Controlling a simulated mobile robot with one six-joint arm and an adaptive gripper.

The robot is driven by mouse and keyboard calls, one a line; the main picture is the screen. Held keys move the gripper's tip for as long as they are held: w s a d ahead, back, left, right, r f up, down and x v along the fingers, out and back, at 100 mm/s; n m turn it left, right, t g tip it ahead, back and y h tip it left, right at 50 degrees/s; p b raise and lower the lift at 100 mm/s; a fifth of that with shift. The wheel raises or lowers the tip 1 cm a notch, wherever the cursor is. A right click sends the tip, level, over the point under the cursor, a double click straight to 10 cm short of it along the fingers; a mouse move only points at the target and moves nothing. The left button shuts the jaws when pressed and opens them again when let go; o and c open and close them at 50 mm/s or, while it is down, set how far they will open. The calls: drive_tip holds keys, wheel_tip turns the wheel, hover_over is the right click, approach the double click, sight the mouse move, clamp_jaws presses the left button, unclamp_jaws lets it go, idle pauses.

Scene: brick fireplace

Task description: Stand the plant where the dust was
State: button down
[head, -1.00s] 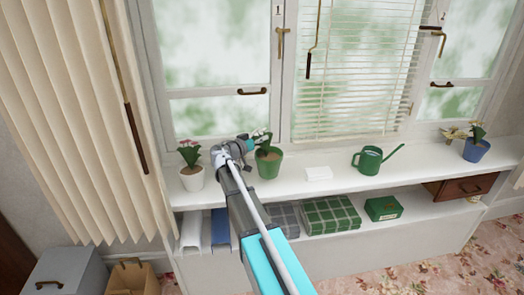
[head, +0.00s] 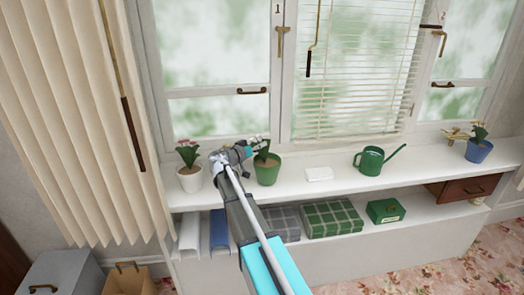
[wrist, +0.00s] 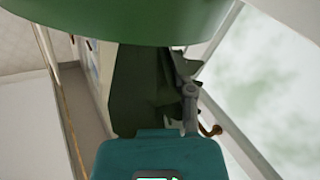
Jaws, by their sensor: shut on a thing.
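The plant in a green pot (head: 267,171) is at the left-middle of the white window sill (head: 225,192). My gripper (head: 249,151) reaches in from the left and is shut on it near the pot's top. The fingertips are hard to make out. In the wrist view the green pot (wrist: 115,20) fills the top edge, close to the camera, and my gripper's teal body is below. I cannot tell whether the pot's base touches the sill. No dust shows on the visible sill.
A white-potted plant (head: 190,178) stands close to my gripper's left. A white block (head: 319,174), a green watering can (head: 369,161) and a blue-potted plant (head: 478,150) stand to the right. Clear sill lies between the green pot and the white block. Window panes rise behind.

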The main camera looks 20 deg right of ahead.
drive_tip(key=shift+f, duration=0.4)
drive_tip(key=shift+c, duration=2.3)
unclamp_jaws()
drive_tip(key=shift+r, duration=0.2)
drive_tip(key=v, duration=1.2)
drive_tip(key=shift+f, duration=0.1)
